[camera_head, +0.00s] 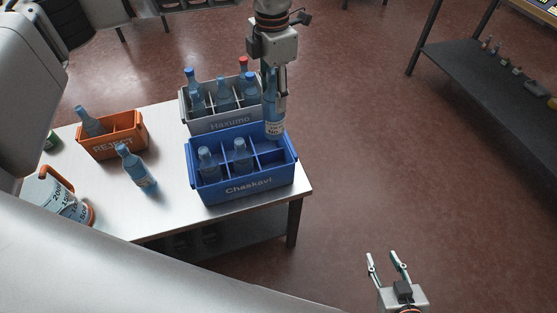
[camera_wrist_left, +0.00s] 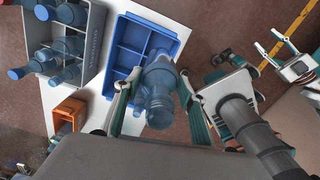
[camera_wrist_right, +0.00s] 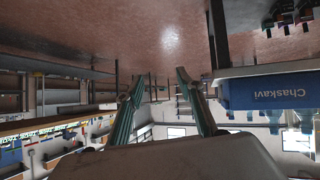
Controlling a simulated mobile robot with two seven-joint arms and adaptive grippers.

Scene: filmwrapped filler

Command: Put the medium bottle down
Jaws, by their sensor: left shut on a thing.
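A blue translucent bottle with a pale label (camera_head: 274,115) hangs in my left gripper (camera_head: 279,82), neck up. The gripper is shut around its upper part. In the head view the bottle's base overlaps the back right compartments of the blue Chaskavi crate (camera_head: 246,187); I cannot tell its exact height. The left wrist view shows the bottle (camera_wrist_left: 158,95) between the fingers, over one end of the blue crate (camera_wrist_left: 124,56). Two bottles (camera_head: 208,165) (camera_head: 242,157) stand in the crate's other compartments. My right gripper (camera_head: 387,262) is open and empty, away from the table.
The grey Haxumo crate (camera_head: 225,124) behind holds several bottles, one red-capped. An orange reject crate (camera_head: 114,145) holds one bottle. Another bottle (camera_head: 136,168) and a jug (camera_head: 60,197) are on the white table (camera_head: 168,205). A dark shelf (camera_head: 480,85) is at right; the floor between is clear.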

